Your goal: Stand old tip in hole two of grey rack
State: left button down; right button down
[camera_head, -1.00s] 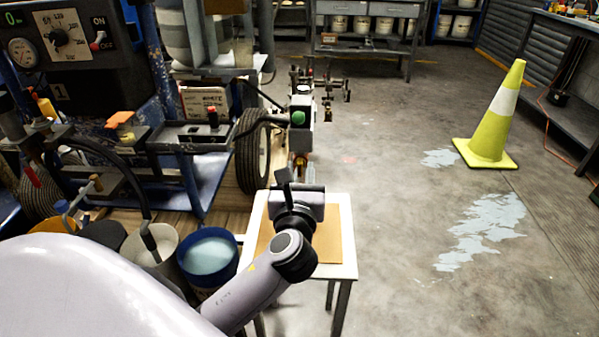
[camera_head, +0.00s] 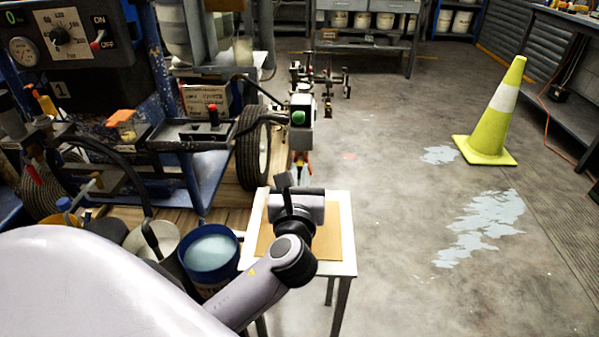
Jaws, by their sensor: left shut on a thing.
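My left gripper (camera_head: 298,190) is seen from behind, above the near part of a small white table with a brown mat. Its fingers point away and are mostly hidden by its own body. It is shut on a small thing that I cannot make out. A small orange part (camera_head: 302,158) shows just past the gripper, below the line striper's grey box with a green knob (camera_head: 298,117); I cannot tell whether they touch. I cannot pick out the old tip or the grey rack with its holes. My right gripper is not in view.
The white table (camera_head: 347,240) carries the brown mat (camera_head: 328,240). The line striper's wheel (camera_head: 253,147) stands behind, left of the gripper. A blue bucket (camera_head: 211,258) is left of the table. A yellow cone (camera_head: 496,125) stands far right. Floor between is clear.

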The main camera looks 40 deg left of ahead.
aim_at(299, 173)
pick_arm(q)
jog(key=shift+s, duration=0.1)
jog(key=shift+p+v, duration=0.75)
jog(key=shift+v, duration=1.55)
jog(key=s+d+r+m+t+h, duration=0.25)
jog(key=d+m+h, duration=0.35)
jog(key=h, duration=0.3)
notch_tip(299, 173, up, 10)
jog(key=p, duration=1.3)
jog(key=shift+d+r, duration=0.1)
jog(key=shift+d, duration=0.05)
